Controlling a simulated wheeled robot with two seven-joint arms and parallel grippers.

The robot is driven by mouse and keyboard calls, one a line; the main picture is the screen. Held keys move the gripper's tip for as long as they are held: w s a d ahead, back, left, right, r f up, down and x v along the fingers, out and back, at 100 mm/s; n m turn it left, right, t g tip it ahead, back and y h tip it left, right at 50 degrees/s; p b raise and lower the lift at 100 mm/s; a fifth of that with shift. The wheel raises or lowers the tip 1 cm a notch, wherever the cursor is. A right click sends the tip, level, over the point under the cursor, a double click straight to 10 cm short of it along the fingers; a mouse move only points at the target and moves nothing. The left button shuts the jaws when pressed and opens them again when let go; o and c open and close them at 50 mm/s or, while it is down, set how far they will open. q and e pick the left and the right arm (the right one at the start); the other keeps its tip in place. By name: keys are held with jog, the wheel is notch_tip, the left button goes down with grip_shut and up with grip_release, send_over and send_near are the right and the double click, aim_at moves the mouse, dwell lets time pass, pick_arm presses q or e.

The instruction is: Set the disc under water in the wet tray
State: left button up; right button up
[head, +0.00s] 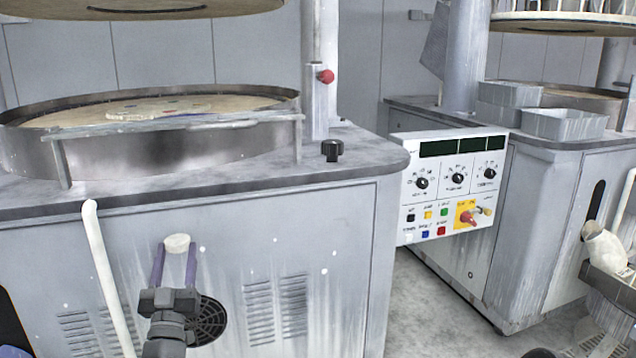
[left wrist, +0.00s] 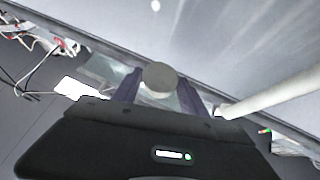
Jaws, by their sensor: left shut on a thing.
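My left gripper (head: 178,248) points up in front of the near machine's front panel in the head view. It is shut on a small pale round disc (head: 177,243), held between the tips of its two purple-grey fingers. In the left wrist view the disc (left wrist: 160,77) shows as a flat, beige-grey round between the fingers. Grey open trays (head: 565,123) stand on the far machine at the right. I cannot tell which container is the wet tray, and no water surface shows in the trays. My right gripper is not in view.
The near machine has a large round platen with a metal rim (head: 170,155) and a black knob (head: 332,150). A white pipe (head: 108,280) stands just left of my left gripper. A control panel (head: 455,185) faces the floor gap between the machines. A pale spout (head: 605,247) is at right.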

pick_arm(q)
jog(key=s+d+f+m+h, duration=0.3)
jog(key=d+f+h, duration=0.4)
jog(key=f, duration=0.3)
jog(key=s+d+m+g+h, duration=0.1)
jog(key=s+d+m+h, duration=0.15)
jog(key=s, duration=0.35)
jog(key=s+r+n+y+p, duration=0.2)
jog(key=r+p, duration=0.3)
jog(key=p, duration=0.7)
jog(key=s+r+n+y+p, duration=0.2)
jog(key=s+r+y+p, duration=0.2)
jog(key=p, duration=0.8)
notch_tip(320, 180, up, 2)
jog(key=shift+s+d+r+t+y, duration=0.15)
jog(key=shift+s+d+t+y, duration=0.2)
jog(key=shift+y, duration=0.3)
jog(key=shift+a, duration=0.1)
